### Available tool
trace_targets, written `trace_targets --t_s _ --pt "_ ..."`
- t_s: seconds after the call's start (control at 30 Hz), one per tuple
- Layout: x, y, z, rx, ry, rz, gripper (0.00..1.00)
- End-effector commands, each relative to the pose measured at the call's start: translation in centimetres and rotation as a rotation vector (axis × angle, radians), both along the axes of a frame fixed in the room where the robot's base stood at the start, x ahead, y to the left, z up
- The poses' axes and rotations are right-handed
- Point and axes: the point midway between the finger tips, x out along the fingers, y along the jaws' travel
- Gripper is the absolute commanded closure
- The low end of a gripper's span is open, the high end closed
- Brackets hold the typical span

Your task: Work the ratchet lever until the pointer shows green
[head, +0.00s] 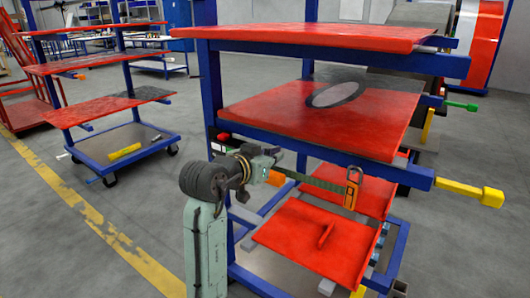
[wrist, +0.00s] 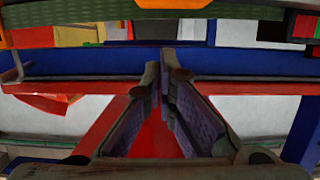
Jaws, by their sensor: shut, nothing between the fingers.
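A green strap (head: 318,183) runs along the front of the rack below the middle shelf. An orange-framed piece (head: 352,188), which looks like the ratchet lever, hangs at its right end. A smaller orange piece (head: 275,178) is at its left, close to my gripper (head: 272,160). In the wrist view the green strap (wrist: 110,14) crosses the top, with orange (wrist: 170,4) above it. My gripper (wrist: 162,80) is shut and empty, its fingertips below the strap in that view. I cannot tell whether it touches anything. I cannot make out a pointer or its colour.
The blue rack post (head: 209,80) and red middle shelf (head: 290,125) stand close to my arm. A yellow-ended bar (head: 470,191) sticks out at the right. Another red-shelved cart (head: 105,100) stands at the back left. The floor by the yellow line (head: 75,205) is clear.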

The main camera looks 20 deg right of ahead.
Motion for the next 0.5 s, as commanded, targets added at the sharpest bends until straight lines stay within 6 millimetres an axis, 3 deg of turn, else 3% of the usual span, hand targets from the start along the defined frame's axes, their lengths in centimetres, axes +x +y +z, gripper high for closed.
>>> trace_targets --t_s 0.2,0.5 --pt "0.0 0.1 -2.4 -0.002 0.002 0.002 1.00" --pt "0.0 0.1 -2.8 -0.002 -0.001 0.002 1.00"
